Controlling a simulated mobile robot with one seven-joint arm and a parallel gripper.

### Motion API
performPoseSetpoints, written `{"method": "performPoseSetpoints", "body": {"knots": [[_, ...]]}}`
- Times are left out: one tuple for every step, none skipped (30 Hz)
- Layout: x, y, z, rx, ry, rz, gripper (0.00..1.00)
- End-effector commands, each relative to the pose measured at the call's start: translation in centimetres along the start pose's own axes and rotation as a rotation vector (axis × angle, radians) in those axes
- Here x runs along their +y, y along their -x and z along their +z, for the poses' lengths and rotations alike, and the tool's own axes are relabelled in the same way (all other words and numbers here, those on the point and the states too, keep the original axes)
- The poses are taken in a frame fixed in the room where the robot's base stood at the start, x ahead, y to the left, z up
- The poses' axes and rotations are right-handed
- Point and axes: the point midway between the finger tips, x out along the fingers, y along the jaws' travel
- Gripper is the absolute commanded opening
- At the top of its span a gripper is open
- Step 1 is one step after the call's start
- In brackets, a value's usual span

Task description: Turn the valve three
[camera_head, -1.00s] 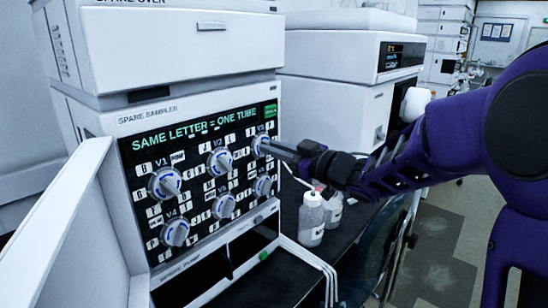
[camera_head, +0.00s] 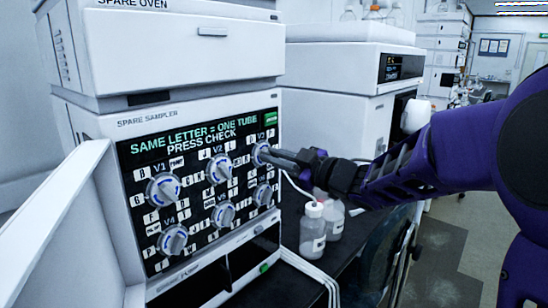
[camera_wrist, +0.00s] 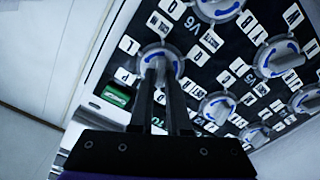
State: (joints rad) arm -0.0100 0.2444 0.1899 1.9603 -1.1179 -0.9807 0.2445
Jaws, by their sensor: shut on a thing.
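Valve three, labelled V3 (camera_head: 261,153), is a round grey knob with blue marks at the top right of the black panel on the spare sampler (camera_head: 130,123). My gripper (camera_head: 271,154) reaches it from the right and is shut on its raised grip. In the wrist view, both dark fingers of my gripper (camera_wrist: 161,75) close around the grip of valve three (camera_wrist: 154,56). The fingers hide part of the knob's face. The panel's screen text (camera_head: 197,136) reads "SAME LETTER = ONE TUBE" and "PRESS CHECK".
Several other knobs, including V1 (camera_head: 163,190), V2 (camera_head: 219,168) and V4 (camera_head: 173,240), sit close by. A green button (camera_head: 270,119) is just above valve three. Bottles (camera_head: 313,230) stand below my arm. A white panel (camera_head: 62,225) stands at the left.

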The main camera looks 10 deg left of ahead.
Motion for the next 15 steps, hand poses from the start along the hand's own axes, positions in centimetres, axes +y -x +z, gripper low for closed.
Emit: {"method": "performPoseSetpoints", "body": {"knots": [[-0.02,0.01,0.02,-0.001,0.002,-0.001,0.0],[-0.02,0.01,0.02,-0.001,0.002,-0.001,0.0],[-0.02,0.01,0.02,-0.001,0.002,-0.001,0.19],[-0.02,0.01,0.02,-0.001,0.001,-0.001,0.24],[-0.01,0.02,0.03,-0.001,0.001,-0.001,0.29],[-0.01,0.01,0.02,-0.001,0.001,0.0,0.37],[-0.01,0.01,0.02,-0.001,0.001,0.0,0.42],[-0.01,0.01,0.02,-0.001,0.001,0.0,0.45],[-0.01,0.01,0.02,-0.001,0.0,0.0,0.45],[-0.01,0.01,0.02,-0.001,0.0,0.0,0.45],[-0.01,0.01,0.02,-0.001,0.0,0.0,0.45],[0.0,0.01,0.02,-0.001,0.0,0.0,0.45],[0.0,0.01,0.02,-0.001,0.0,0.0,0.45],[0.0,0.01,0.01,-0.001,0.0,0.0,0.45],[0.0,0.02,0.01,-0.001,0.0,0.0,0.45]]}}
